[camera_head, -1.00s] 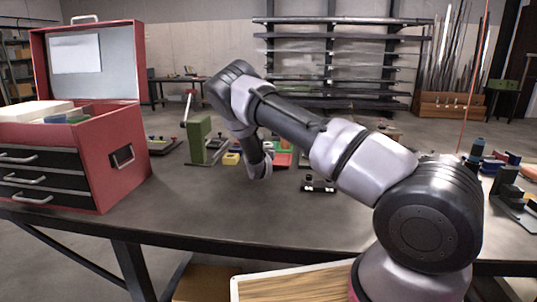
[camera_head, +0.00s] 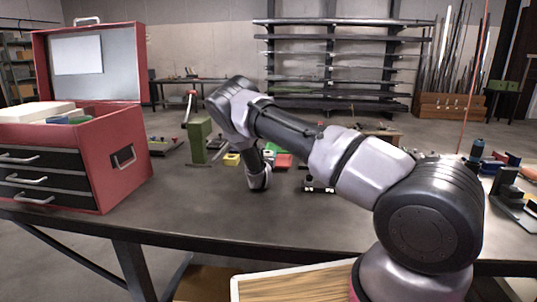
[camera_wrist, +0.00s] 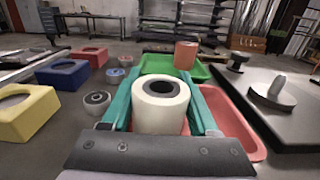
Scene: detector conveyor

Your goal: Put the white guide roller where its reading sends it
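The white guide roller (camera_wrist: 160,112), a short cylinder with a dark bore, stands close in front of the palm in the wrist view. My gripper (camera_wrist: 161,85) has its two teal fingers along the left and right sides of the roller. No clear gap shows, but I cannot tell whether the fingers press on it. A green tray (camera_wrist: 190,68) lies just beyond, and a red tray (camera_wrist: 240,137) lies to the right, partly behind the right finger. In the head view my arm hides the fingers and the roller; the green and red trays show beyond it.
Blue (camera_wrist: 62,74) and yellow (camera_wrist: 30,115) blocks with round recesses and a small grey ring (camera_wrist: 97,101) are at left. An orange-red cylinder (camera_wrist: 186,54) stands by the green tray. A dark plate (camera_wrist: 285,105) is at right. A red toolbox (camera_head: 120,155) stands at the table's left.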

